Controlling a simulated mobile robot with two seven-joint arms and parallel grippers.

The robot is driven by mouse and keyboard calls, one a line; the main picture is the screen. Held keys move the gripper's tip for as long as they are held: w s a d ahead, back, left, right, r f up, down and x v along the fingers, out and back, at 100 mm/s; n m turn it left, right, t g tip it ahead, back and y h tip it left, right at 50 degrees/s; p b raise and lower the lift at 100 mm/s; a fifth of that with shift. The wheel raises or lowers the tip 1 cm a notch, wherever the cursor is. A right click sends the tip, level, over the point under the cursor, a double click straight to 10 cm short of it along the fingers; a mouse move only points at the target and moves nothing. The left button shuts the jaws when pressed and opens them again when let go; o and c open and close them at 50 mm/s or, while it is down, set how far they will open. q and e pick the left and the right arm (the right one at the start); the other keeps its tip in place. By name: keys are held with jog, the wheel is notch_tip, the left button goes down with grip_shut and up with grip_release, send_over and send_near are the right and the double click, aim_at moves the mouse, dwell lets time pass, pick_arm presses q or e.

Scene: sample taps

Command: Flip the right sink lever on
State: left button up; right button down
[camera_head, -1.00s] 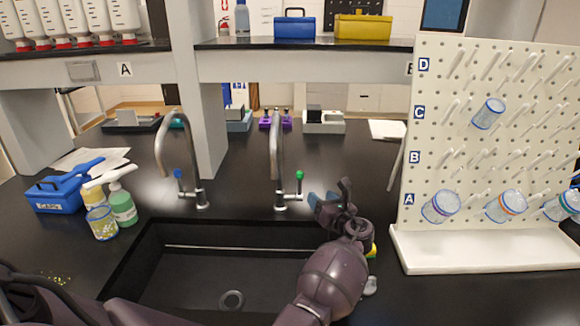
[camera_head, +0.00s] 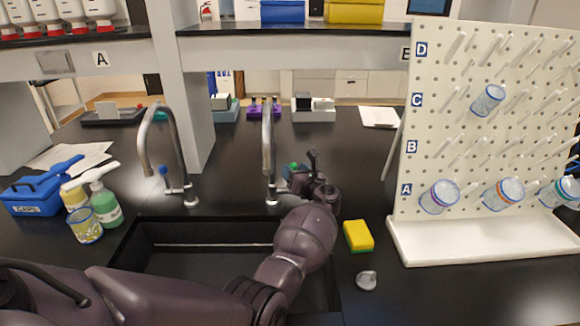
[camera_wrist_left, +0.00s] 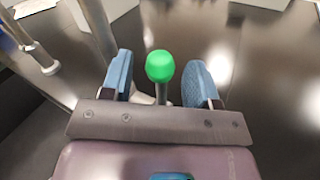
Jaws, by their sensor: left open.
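The right tap (camera_head: 268,150) stands behind the sink, with a green-knobbed lever (camera_head: 293,167) on its right side. My left gripper (camera_head: 300,172) is at this lever, partly covering it in the head view. In the left wrist view the green knob (camera_wrist_left: 160,66) sits between the two blue finger pads of my open left gripper (camera_wrist_left: 158,78). Gaps show on both sides of the knob, so the fingers appear apart from it. The lever's lower stem is partly hidden by the gripper. My right gripper is not in view.
A yellow sponge (camera_head: 358,235) lies right of the sink (camera_head: 150,232). A white pegboard (camera_head: 470,150) with jars stands at right. Soap bottles (camera_head: 104,203) and a blue box (camera_head: 40,195) are at left.

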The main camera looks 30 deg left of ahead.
pick_arm(q)
jog(key=shift+x, duration=1.7)
jog(key=shift+c, duration=0.3)
grip_shut()
